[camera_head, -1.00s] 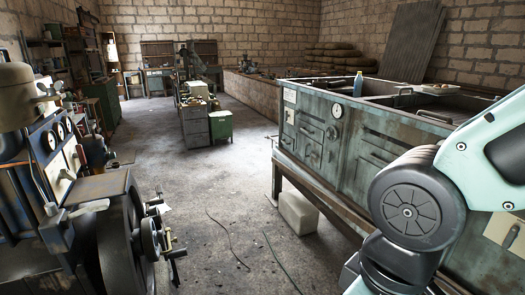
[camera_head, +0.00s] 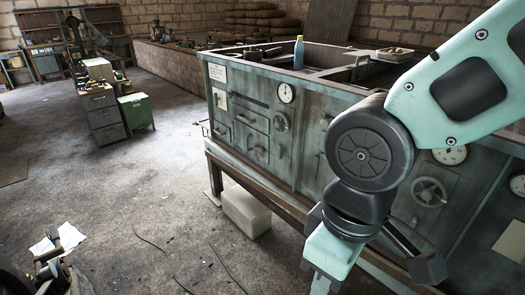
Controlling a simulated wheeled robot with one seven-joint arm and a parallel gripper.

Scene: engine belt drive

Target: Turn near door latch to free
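A worn grey-green metal cabinet (camera_head: 310,120) fills the middle and right of the head view. Its front carries panels with small handles, including a panel with a handle (camera_head: 260,150) left of my arm. A round dial (camera_head: 286,92) and a handwheel (camera_head: 281,122) are beside it, and another handwheel (camera_head: 429,192) is right of my arm. I cannot tell which fitting is the near door latch or how it is turned. My mint and black arm crosses in front of the cabinet and hides part of its front. My gripper is not clearly in view.
A blue bottle (camera_head: 298,52) stands on the cabinet's top. A white block (camera_head: 246,210) lies on the floor under its front edge. A green box (camera_head: 136,111) and drawers (camera_head: 103,115) stand further back. Open floor (camera_head: 120,185) lies left of the cabinet.

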